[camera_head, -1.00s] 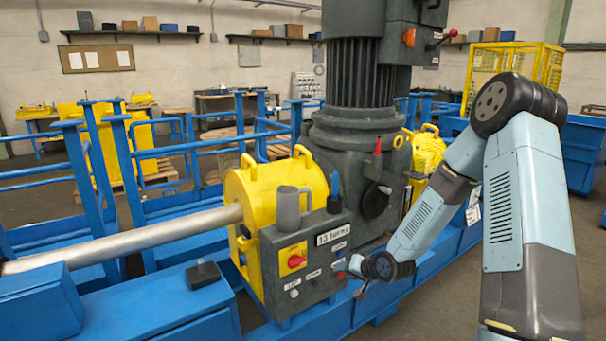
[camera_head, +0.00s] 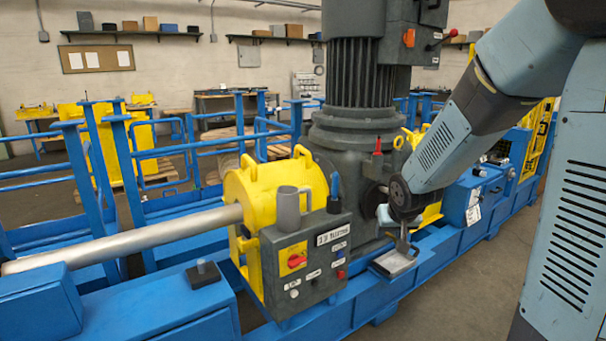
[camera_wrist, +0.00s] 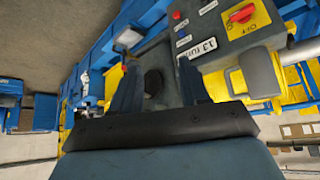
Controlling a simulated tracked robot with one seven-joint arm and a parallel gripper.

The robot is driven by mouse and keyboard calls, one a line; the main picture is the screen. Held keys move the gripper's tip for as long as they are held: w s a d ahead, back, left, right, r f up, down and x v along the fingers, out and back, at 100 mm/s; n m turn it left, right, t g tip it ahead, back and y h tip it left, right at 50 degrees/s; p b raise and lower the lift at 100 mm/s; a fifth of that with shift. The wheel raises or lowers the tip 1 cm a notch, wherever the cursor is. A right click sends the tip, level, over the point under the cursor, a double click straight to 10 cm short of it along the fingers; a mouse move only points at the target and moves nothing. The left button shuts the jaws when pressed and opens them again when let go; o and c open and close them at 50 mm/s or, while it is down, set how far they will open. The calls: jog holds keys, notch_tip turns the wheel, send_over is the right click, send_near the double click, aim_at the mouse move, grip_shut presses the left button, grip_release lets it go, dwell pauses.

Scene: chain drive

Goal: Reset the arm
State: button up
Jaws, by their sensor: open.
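My gripper (camera_wrist: 160,88) shows in the wrist view with its two dark fingers spread apart and nothing between them. In the head view my arm reaches in from the right, and its wrist end hangs beside the grey gearbox column (camera_head: 345,150), right of the control box (camera_head: 310,250). The fingers are hard to make out there. The control box has a red knob on a yellow plate and a turns label (camera_head: 333,233); the label reads "13 turns" in the wrist view (camera_wrist: 200,47).
A yellow housing (camera_head: 262,195) holds a long silver shaft (camera_head: 130,240) at left. A grey plate (camera_head: 395,263) sits at the blue frame (camera_head: 440,255) below my wrist. A grey cylinder (camera_head: 289,212) and a blue-handled tool (camera_head: 335,190) stand on the control box. Open floor lies at the lower right.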

jog(key=s+r, duration=0.7)
jog(key=s, duration=0.5)
jog(key=s+d+r+g, duration=0.1)
jog(key=s+r, duration=0.7)
jog(key=s, duration=0.5)
jog(key=shift+s+r, duration=0.15)
jog(key=shift+s, duration=0.05)
